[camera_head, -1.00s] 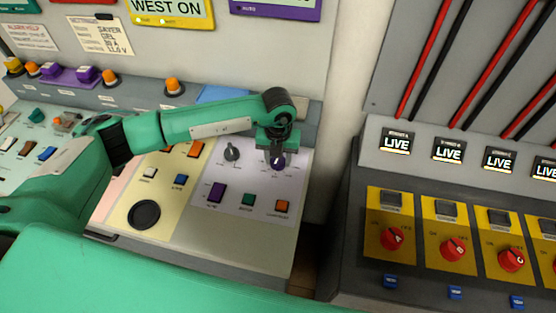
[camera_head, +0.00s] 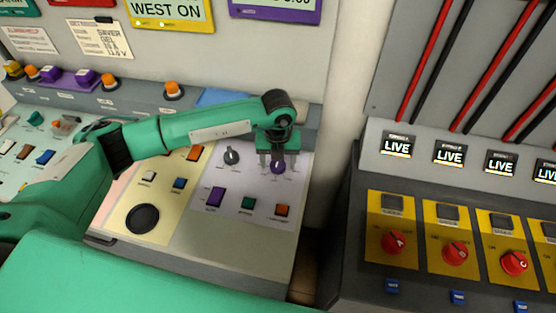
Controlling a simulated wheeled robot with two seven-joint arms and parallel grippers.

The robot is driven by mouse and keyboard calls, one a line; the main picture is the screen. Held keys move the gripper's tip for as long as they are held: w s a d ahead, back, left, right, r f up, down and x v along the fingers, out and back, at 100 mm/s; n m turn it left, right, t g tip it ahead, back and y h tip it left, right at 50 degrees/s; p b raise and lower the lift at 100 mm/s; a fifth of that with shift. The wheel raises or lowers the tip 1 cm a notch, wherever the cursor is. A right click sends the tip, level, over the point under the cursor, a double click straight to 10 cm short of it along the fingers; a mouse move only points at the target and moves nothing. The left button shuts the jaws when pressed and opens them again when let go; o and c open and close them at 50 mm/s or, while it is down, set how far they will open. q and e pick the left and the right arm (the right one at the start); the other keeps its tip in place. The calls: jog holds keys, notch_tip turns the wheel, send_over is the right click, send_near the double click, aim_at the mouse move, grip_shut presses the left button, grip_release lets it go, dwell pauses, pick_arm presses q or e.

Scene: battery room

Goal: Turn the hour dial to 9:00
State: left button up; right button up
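My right gripper is not in view.
A dark grey knob (camera_head: 231,157) stands close left of the purple dial. A battery panel with red knobs (camera_head: 397,243) stands at the right, beyond a gap.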

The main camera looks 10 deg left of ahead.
pick_arm(q)
notch_tip(320, 180, up, 14)
jog(key=b, duration=0.3)
jog(key=shift+b, duration=0.3)
jog(key=shift+f, duration=0.1)
